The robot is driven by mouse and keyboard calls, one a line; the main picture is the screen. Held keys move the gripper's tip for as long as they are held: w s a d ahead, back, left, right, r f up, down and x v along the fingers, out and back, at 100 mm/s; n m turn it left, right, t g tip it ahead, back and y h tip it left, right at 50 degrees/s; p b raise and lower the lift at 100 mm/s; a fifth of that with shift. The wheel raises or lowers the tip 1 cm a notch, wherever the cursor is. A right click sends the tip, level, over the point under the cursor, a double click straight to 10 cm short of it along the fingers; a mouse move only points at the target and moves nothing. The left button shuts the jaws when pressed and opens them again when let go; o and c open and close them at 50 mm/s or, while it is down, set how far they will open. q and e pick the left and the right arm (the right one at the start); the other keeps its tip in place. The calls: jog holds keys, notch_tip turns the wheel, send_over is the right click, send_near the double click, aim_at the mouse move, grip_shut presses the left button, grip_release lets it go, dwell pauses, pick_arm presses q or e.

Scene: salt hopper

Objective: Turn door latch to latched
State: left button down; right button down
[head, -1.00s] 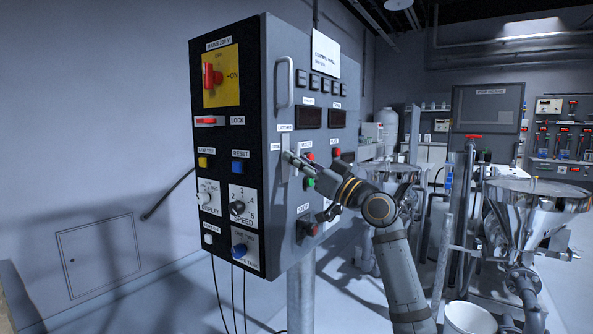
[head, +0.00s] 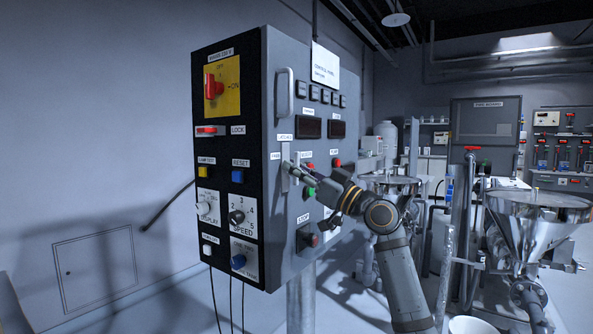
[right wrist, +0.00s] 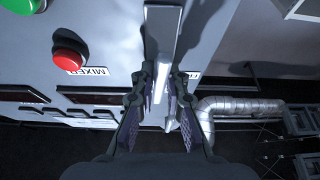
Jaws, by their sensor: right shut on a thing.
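The door latch (head: 285,182) is a light grey piece on the grey front of the control box, below the door handle. A "LATCHED" label (head: 285,137) is above it and a "FREE" label (head: 276,155) is at its upper left. My right gripper (head: 292,168) is at the latch, coming from the right. In the right wrist view my right gripper (right wrist: 160,84) has its two fingers on either side of the latch's pale bar (right wrist: 169,52), shut on it. My left gripper is not in view.
The control box (head: 228,150) carries a red switch (head: 213,86), several buttons and knobs. A red button (right wrist: 68,61) and a green one (right wrist: 33,3) are close to my right gripper. A steel hopper (head: 537,220) stands at the right.

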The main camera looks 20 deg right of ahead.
dwell(0.3)
dwell(0.4)
jog(key=c, duration=1.4)
grip_release()
jog(key=shift+o, duration=0.2)
jog(key=v, duration=1.2)
